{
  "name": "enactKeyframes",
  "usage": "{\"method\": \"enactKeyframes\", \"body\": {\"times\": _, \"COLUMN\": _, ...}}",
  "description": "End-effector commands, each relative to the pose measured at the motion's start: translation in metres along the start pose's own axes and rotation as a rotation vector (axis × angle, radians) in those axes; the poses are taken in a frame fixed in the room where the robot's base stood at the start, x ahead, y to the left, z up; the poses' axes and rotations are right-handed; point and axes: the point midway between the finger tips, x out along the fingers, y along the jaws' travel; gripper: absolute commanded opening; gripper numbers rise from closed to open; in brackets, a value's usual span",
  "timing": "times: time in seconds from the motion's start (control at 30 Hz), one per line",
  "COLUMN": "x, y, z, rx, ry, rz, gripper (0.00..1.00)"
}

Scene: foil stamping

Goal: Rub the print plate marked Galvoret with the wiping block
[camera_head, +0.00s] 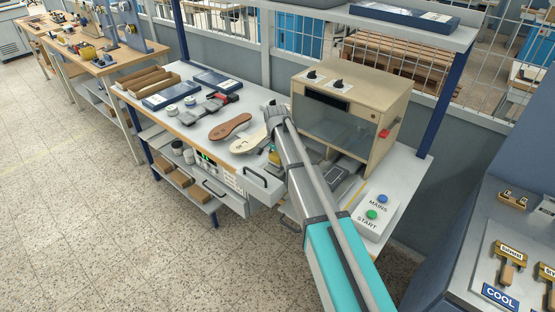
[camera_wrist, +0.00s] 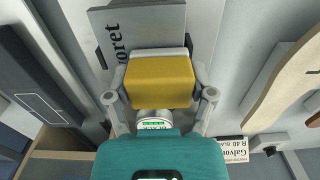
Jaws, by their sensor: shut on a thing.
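My gripper (camera_wrist: 160,82) is shut on the wiping block (camera_wrist: 158,80), a yellow block with a pale pad along its far side. In the head view a bit of the yellow block (camera_head: 274,156) shows beside my arm, above the bench; the plate is hard to make out there.
A beige machine (camera_head: 345,112) with a glass front stands right of my arm. A brown sole (camera_head: 230,126) and a pale sole (camera_head: 249,138) lie to the left. A MAINS/START button box (camera_head: 373,215) sits at front right.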

Motion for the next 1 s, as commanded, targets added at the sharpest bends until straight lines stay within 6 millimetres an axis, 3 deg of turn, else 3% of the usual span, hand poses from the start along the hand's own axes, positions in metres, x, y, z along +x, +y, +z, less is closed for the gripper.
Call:
{"method": "enactKeyframes", "body": {"times": 0.5, "x": 0.003, "y": -0.032, "z": 0.000, "rx": 0.000, "ry": 0.000, "rz": 0.000, "gripper": 0.32}}
{"method": "enactKeyframes", "body": {"times": 1.0, "x": 0.000, "y": -0.034, "z": 0.000, "rx": 0.000, "ry": 0.000, "rz": -0.001, "gripper": 0.32}}
